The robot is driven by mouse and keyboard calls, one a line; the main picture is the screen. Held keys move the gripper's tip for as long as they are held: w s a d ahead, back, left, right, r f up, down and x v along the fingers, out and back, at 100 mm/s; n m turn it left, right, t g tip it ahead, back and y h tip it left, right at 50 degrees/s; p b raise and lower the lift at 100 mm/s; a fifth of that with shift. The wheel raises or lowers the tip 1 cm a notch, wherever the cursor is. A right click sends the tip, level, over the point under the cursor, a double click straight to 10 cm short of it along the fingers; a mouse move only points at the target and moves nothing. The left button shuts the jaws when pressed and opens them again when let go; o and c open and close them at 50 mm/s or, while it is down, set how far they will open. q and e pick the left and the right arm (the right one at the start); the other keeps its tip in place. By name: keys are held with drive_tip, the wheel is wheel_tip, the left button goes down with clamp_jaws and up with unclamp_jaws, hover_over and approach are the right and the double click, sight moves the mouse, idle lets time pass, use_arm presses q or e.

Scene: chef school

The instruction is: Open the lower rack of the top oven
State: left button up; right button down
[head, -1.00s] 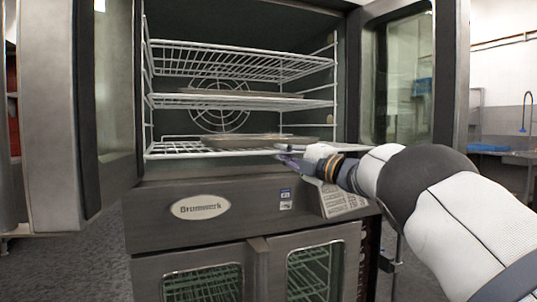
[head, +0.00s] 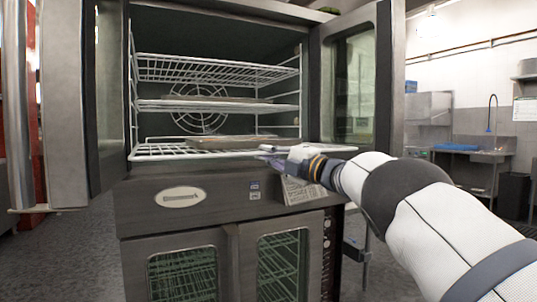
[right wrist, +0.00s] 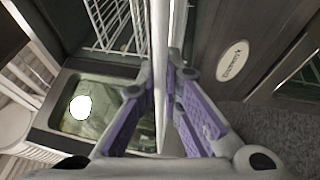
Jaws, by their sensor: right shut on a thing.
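The top oven (head: 220,186) stands open. Its lower rack (head: 158,151) is a white wire shelf with a flat tray (head: 225,142) on it. The rack's front edge juts a little past the oven front. My right gripper (head: 272,156) is at the right part of that front edge, shut on the rack. In the right wrist view the purple finger pads (right wrist: 161,105) stand on either side of a pale rack bar (right wrist: 160,65). My left gripper is not in view.
Two more racks sit above, the middle one (head: 150,104) holding a tray. The left door (head: 68,120) and right door (head: 391,85) stand open at the sides. A second oven with glass doors (head: 182,275) is below. A sink counter (head: 455,150) stands far right.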

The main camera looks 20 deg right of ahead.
drive_tip(key=c, duration=1.7)
unclamp_jaws()
drive_tip(key=v, duration=1.2)
